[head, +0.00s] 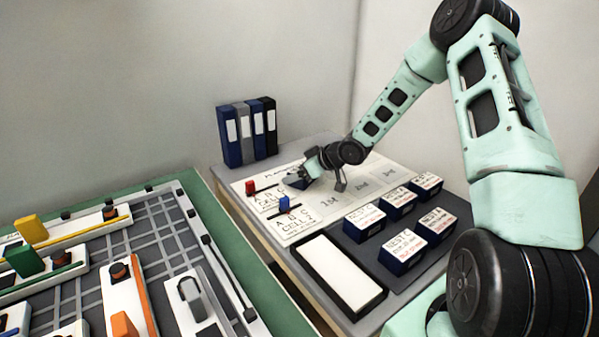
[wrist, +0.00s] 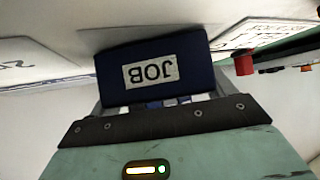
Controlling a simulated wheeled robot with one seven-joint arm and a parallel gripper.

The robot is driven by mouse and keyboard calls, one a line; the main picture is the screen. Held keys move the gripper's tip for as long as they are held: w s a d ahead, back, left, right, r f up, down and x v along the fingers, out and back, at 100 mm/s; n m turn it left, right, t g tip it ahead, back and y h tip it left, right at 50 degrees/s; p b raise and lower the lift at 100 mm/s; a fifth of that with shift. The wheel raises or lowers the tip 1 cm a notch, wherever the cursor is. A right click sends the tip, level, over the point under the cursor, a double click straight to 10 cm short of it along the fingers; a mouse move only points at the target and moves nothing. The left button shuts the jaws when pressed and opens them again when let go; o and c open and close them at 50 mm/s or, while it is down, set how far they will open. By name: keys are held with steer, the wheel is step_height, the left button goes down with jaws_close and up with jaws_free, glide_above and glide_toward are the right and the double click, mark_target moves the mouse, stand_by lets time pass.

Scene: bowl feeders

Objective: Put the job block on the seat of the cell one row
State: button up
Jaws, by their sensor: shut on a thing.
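My gripper (head: 308,178) is shut on the dark blue job block (wrist: 118,82), whose white JOB label reads upside down in the wrist view. In the head view the block (head: 296,182) shows as a small dark shape at the right end of the cell one row (head: 268,198), close over the white planning board (head: 310,225). I cannot tell whether it touches the board. The seat of that row is hidden under the block and gripper. A red slider (head: 250,187) stands at the row's left; it also shows in the wrist view (wrist: 245,64).
The cell two row (head: 298,222), with a blue slider (head: 284,203), lies nearer. Several labelled dark blocks (head: 398,250) stand on a grey mat at the right. Binders (head: 246,133) stand at the back. A green-edged table (head: 225,240) with fixtures is at the left.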

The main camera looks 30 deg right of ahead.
steer(key=shift+f, duration=0.15)
steer(key=o, duration=1.1)
steer(key=shift+c, duration=0.2)
steer(key=shift+r, duration=0.3)
steer(key=p+v, duration=0.3)
steer(key=v, duration=0.9)
steer(key=s+a+r+n+g+h, duration=0.1)
steer(key=s+a+g, duration=0.15)
steer(key=a, duration=0.75)
steer(key=s+a+r+g+h, duration=0.2)
steer(key=s+a, duration=0.2)
steer(key=a, duration=0.5)
steer(key=s+a+r+g, duration=0.1)
steer(key=s+a, duration=0.3)
steer(key=s, duration=0.4)
steer(key=s+a+r+n+g, duration=0.1)
steer(key=s+a+r+g, duration=0.1)
steer(key=s+a, duration=0.3)
steer(key=s+a+r+g, duration=0.1)
steer(key=s+a, duration=0.3)
steer(key=s, duration=0.7)
steer(key=shift+s+r+n+g+h, duration=0.25)
steer(key=shift+n+g+h, duration=0.15)
steer(key=shift+g, duration=0.15)
